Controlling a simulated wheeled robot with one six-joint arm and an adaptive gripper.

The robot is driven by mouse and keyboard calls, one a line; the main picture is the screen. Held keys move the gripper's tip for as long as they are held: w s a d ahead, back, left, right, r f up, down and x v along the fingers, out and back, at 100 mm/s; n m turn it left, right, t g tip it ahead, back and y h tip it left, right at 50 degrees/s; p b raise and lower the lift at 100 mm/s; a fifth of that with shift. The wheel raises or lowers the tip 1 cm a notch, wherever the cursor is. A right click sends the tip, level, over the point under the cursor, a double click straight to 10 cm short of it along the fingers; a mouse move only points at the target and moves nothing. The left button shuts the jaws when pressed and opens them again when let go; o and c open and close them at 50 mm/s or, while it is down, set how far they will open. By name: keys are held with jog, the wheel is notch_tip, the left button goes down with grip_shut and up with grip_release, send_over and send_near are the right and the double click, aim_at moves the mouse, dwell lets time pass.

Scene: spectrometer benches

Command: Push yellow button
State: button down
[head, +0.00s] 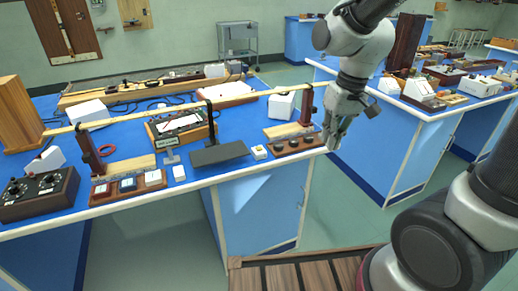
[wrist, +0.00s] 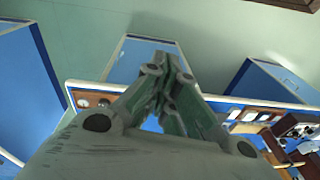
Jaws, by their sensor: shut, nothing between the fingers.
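A small white box (head: 259,152) with a yellowish spot on top sits near the front edge of the blue bench (head: 230,178); the spot is too small to tell surely as the yellow button. My gripper (head: 331,143) hangs pointing down at the bench's right front corner, to the right of that box and apart from it. In the wrist view my gripper (wrist: 165,68) has its fingers shut together with nothing between them. I cannot make out a yellow button in the wrist view.
A wooden block with three dark knobs (head: 293,146) lies between the white box and my gripper. A long rail (head: 150,112) spans above.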

jog(key=w+a+f+m+t, duration=0.1)
jog(key=w+a+f, duration=0.6)
jog(key=w+a, duration=0.15)
notch_tip(320, 180, up, 3)
jog(key=m+t+y, duration=0.2)
jog(key=m+t, duration=0.4)
jog(key=t, duration=0.1)
send_over(262, 149)
jog(key=w, duration=0.1)
jog(key=shift+f, duration=0.15)
jog(key=shift+f, duration=0.15)
jog(key=shift+f, duration=4.25)
jog(key=shift+f, duration=0.15)
jog(key=shift+f, duration=0.3)
